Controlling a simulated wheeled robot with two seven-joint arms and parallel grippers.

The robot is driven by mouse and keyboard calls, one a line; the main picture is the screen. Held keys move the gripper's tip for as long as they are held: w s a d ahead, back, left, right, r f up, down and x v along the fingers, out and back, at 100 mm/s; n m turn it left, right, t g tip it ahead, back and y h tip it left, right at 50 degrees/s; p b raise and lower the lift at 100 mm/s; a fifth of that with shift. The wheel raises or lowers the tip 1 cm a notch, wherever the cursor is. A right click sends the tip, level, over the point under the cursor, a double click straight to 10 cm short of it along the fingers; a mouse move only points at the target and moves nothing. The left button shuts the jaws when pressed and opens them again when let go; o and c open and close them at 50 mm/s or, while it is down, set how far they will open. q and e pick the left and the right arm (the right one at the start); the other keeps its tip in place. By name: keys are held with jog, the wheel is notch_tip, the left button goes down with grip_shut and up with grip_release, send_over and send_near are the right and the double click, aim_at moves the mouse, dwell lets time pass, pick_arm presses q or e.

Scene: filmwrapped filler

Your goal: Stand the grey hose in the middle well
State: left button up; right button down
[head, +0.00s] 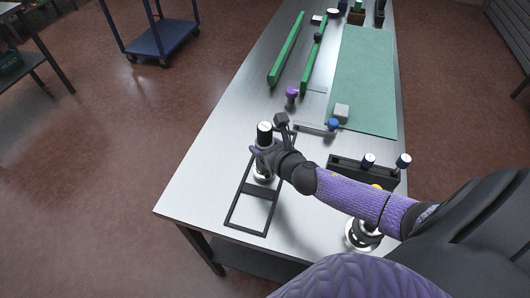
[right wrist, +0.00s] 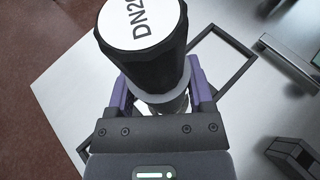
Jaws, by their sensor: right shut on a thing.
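My right gripper (head: 262,150) is shut on an upright black-capped cylinder (head: 265,130) over the left part of the table. In the right wrist view the cylinder (right wrist: 143,40) has a white top marked "DN2" and a pale grey collar; purple fingers stand on both sides. I cannot tell for certain whether it is the grey hose. A shiny base shows beneath the gripper; whether it touches the table is unclear. A black rack (head: 345,165) stands to the right, with two white-topped pieces (head: 368,160) (head: 403,161) at it. Its wells are hard to make out. My left gripper is not in view.
A flat black frame (head: 246,229) lies under and in front of the gripper. Green rails (head: 287,50) and a green mat (head: 362,85) lie beyond. The table's left front corner is clear.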

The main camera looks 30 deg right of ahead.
jog(key=shift+f, duration=0.9)
jog(key=shift+r, duration=0.25)
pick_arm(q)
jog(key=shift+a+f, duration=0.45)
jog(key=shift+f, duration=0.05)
pick_arm(e)
jog(key=shift+f, duration=0.1)
jog(key=shift+c, duration=2.1)
grip_release()
jog(key=shift+f, duration=0.15)
jog(key=o, duration=0.4)
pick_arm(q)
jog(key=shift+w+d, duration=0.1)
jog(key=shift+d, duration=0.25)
